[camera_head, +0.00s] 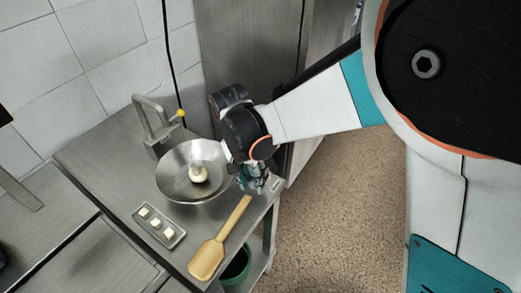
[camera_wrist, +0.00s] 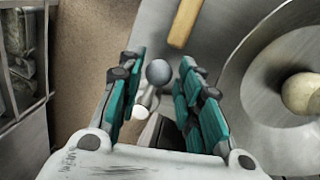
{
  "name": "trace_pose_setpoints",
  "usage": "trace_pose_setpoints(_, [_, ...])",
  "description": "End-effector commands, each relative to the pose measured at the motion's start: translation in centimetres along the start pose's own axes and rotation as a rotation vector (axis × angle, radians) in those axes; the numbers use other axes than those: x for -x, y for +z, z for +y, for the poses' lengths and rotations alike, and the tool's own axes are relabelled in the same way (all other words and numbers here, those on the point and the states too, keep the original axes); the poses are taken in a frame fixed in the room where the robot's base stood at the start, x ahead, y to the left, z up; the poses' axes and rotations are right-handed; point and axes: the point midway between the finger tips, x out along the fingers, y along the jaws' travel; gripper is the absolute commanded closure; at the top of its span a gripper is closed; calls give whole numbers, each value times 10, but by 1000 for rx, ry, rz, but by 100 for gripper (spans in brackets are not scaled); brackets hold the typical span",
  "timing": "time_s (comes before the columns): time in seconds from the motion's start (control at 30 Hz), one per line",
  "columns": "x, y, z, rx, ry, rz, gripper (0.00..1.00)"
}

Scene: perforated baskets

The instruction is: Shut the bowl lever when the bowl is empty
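A wide metal bowl (camera_head: 170,185) stands on the steel counter, with a pale round lump (camera_head: 198,173) inside it. The bowl (camera_wrist: 240,75) and lump (camera_wrist: 302,93) also show at the right of the wrist view. My gripper (camera_head: 260,182) is just right of the bowl, at the counter's edge, pointing down. In the wrist view its teal fingers (camera_wrist: 158,85) are apart. A grey ball (camera_wrist: 158,72) and a smaller white ball (camera_wrist: 139,112) show in the gap between them. I cannot tell whether these belong to the lever, or whether the fingers touch them.
A wooden paddle (camera_head: 208,258) lies in front of the bowl. A small tray (camera_head: 147,222) with pale cubes is front-left. A metal fixture with a yellow knob (camera_head: 181,113) stands behind the bowl. A green bin (camera_head: 236,264) is below the counter. Open floor (camera_head: 335,220) lies right.

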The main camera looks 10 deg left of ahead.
Motion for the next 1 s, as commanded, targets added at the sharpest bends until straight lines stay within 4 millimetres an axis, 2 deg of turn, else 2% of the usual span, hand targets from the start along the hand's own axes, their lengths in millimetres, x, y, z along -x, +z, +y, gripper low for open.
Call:
trace_pose_setpoints(0.33, [0,0,0,0,1,0,56])
trace_pose_setpoints(0.47, [9,0,0,1,1,0,56])
trace_pose_setpoints(0.57, [24,0,0,1,1,0,56])
trace_pose_setpoints(0.8, [73,0,0,0,1,0,56])
trace_pose_setpoints(1.0, [105,1,0,1,1,0,56])
